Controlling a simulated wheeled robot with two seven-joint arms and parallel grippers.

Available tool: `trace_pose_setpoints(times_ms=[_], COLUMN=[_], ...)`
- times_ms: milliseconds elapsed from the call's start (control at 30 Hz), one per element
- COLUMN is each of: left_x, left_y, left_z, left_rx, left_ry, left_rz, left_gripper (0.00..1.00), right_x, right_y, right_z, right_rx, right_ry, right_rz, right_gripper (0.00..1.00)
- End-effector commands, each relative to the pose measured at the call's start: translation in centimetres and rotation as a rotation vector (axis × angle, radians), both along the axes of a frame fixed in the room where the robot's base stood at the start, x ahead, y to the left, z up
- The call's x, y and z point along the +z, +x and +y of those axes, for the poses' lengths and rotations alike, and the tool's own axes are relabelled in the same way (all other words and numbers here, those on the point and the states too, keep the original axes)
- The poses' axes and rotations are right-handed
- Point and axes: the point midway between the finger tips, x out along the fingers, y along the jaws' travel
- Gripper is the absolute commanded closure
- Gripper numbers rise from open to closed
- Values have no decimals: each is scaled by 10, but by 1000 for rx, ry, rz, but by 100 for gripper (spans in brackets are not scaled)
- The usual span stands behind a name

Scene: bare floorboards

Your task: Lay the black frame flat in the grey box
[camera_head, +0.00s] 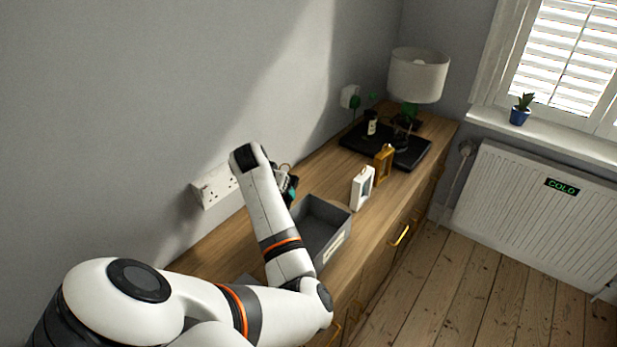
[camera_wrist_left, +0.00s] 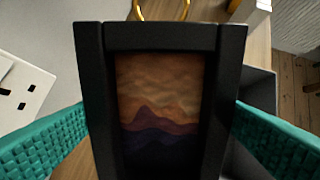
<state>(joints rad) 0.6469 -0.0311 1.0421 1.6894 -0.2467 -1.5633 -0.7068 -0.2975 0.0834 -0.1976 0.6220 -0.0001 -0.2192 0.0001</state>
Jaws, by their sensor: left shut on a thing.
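The black frame (camera_wrist_left: 160,38) holds a picture of purple mountains under an orange sky. It fills the middle of the left wrist view, between the teal fingers of my left gripper (camera_wrist_left: 160,140), which is shut on it. In the head view my left gripper (camera_head: 288,186) is mostly hidden behind my own arm, close to the wall and beside the grey box. The grey box (camera_head: 336,240) stands open on the wooden sideboard; its near left part is hidden by my arm. Its edge also shows at the right of the left wrist view (camera_wrist_left: 262,88). My right gripper is out of view.
A white lantern-like object (camera_head: 362,188) and an orange one (camera_head: 384,163) stand beyond the box on the sideboard (camera_head: 210,245). Farther back are a black tray (camera_head: 412,158) and a lamp (camera_head: 418,75). A wall socket (camera_head: 213,186) is close on the left.

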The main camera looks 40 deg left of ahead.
Motion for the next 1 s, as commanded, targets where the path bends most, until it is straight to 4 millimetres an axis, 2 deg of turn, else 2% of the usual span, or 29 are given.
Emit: trace_pose_setpoints(times_ms=[67,167,267,400,500,633,1000], left_x=[1,-4,-3,8,15,19,21], left_y=[4,7,17,32,38,41,41], left_z=[4,-6,-30,-66,-81,-88,-88], left_rx=[-29,-86,-150,-228,-257,-272,-272], left_ry=[-55,-102,-131,-143,-144,-142,-140], left_rz=[95,233,350,461,500,521,523], left_gripper=[43,43,43,43,43,43,43], right_x=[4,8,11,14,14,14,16], right_y=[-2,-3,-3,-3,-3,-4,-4], right_z=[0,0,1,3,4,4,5], right_rx=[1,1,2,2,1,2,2], right_ry=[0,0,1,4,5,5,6], right_rz=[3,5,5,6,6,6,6], right_gripper=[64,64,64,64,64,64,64])
